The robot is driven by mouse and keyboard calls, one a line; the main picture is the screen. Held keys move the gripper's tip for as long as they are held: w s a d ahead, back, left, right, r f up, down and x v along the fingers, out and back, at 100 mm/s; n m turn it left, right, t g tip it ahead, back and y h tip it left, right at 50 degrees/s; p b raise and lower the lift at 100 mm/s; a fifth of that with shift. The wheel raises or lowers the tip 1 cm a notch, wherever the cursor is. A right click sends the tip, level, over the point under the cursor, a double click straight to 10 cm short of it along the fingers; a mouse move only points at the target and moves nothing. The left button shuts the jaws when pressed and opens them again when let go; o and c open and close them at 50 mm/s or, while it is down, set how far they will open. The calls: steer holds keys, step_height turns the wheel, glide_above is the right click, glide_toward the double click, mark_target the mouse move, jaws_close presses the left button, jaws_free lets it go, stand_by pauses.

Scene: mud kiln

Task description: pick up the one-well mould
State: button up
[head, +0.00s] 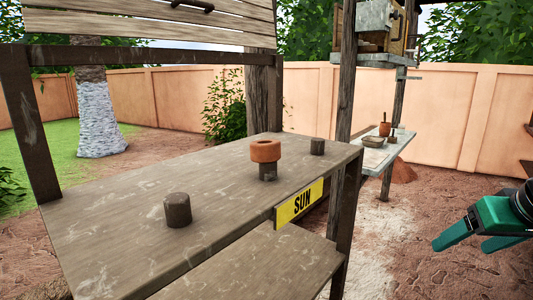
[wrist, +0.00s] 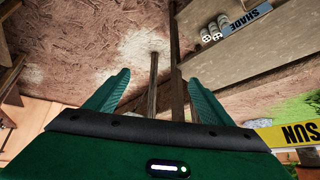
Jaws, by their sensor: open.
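I cannot make out a one-well mould for certain in either view. On the far side table (head: 397,143) in the head view, a small greenish-grey hollow block or bowl (head: 373,142) stands near a flat pale slab (head: 374,157), but both are too small to identify. My gripper (head: 462,246) is at the right edge of the head view, over bare ground, apart from both tables. In the wrist view my gripper (wrist: 158,78) has its two green fingers spread, with nothing between them.
A wooden rack's upper board (head: 110,225) holds dark pegs (head: 177,210); an orange clay ring (head: 266,150) sits on one. A yellow SUN sign (head: 299,203) marks its edge. A wooden post (head: 344,90) stands behind. Pale holed pieces (wrist: 212,29) lie by a SHADE sign (wrist: 246,19).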

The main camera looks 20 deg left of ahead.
steer(key=w+a+r+n+t+y, duration=0.15)
steer(key=a+r, duration=0.25)
steer(key=a, duration=0.4)
steer(key=w+a+r+n+y, duration=0.2)
steer(key=a+r+n, duration=0.15)
steer(key=a, duration=0.45)
steer(key=n+y, duration=0.4)
steer(key=y, duration=0.2)
glide_toward(276, 147)
steer(key=w+a, duration=0.2)
steer(key=shift+g, duration=0.45)
steer(key=x, duration=0.5)
steer(key=shift+s+f, duration=0.1)
steer(key=shift+f, duration=0.1)
steer(key=shift+x, duration=3)
steer(key=shift+r, duration=0.2)
steer(key=c, duration=1.4)
